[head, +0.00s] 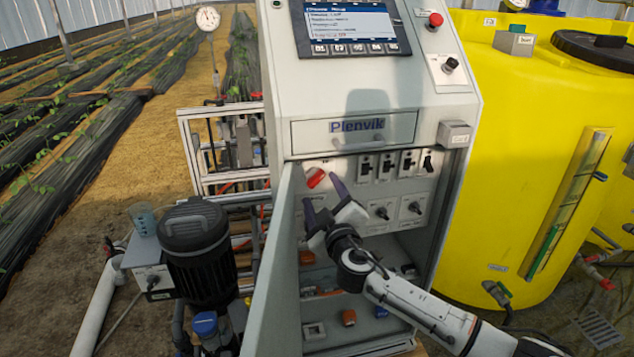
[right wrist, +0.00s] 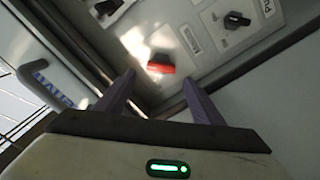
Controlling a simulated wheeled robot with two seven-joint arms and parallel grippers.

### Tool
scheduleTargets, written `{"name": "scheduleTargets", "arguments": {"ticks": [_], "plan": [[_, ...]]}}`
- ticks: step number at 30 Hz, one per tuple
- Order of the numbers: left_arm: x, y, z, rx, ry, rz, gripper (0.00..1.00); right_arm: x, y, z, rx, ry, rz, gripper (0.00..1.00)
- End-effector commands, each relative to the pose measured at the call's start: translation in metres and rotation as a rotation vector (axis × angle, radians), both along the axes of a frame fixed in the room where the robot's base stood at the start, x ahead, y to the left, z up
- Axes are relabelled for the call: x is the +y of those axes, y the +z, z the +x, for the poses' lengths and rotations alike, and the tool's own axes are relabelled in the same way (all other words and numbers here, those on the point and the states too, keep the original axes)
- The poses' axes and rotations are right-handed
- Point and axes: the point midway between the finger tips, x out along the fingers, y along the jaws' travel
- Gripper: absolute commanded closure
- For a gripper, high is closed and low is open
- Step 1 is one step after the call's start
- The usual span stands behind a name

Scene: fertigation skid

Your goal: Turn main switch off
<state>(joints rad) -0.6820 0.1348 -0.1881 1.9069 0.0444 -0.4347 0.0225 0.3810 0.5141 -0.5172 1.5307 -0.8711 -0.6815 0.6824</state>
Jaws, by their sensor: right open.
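The main switch (head: 315,178) is a red handle on a pale plate, at the upper left inside the open grey cabinet. In the head view the handle looks tilted. My right gripper (head: 321,197) is open and empty, its purple fingers just in front of and below the handle. In the right wrist view the red handle (right wrist: 161,67) shows just beyond the gap between the fingertips (right wrist: 158,79). The fingers look apart from it, though exact depth is hard to judge. The handle's markings are not readable. My left gripper is not in view.
The open cabinet door (head: 273,285) stands left of my right gripper. Several black switches (head: 388,166) and two rotary knobs (head: 382,212) sit right of the red handle. A drawer front marked Plenvik (head: 353,130) is above. A yellow tank (head: 530,150) stands right.

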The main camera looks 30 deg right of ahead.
Motion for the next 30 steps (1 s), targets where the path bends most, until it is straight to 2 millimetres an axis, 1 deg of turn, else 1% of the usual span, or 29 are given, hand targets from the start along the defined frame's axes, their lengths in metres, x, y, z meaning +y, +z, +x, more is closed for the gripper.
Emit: {"name": "scheduleTargets", "arguments": {"ticks": [1, 3, 9, 14, 22, 26, 27, 29, 30], "plan": [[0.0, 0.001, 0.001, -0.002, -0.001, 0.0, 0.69, -0.002, 0.001, 0.01, 0.0, -0.001, -0.001, 0.39], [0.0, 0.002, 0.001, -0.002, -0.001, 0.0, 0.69, -0.005, 0.001, 0.021, -0.001, -0.001, -0.002, 0.39], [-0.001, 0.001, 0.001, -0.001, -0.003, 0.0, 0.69, -0.01, 0.0, 0.042, 0.0, 0.001, 0.001, 0.39], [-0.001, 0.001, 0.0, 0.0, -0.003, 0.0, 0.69, -0.012, 0.0, 0.049, 0.001, 0.001, 0.0, 0.39], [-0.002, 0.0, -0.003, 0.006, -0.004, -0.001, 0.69, -0.012, -0.001, 0.049, 0.001, 0.001, 0.001, 0.39], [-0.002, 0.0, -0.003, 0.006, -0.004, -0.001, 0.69, -0.012, -0.001, 0.049, 0.001, 0.001, 0.001, 0.61], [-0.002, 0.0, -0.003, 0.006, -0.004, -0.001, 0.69, -0.012, -0.001, 0.049, 0.001, 0.001, 0.001, 0.67], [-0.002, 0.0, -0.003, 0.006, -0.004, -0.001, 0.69, -0.012, -0.001, 0.049, 0.001, 0.001, 0.001, 0.77], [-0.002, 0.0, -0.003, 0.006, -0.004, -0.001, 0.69, -0.012, -0.001, 0.049, 0.001, 0.001, 0.001, 0.8]]}}
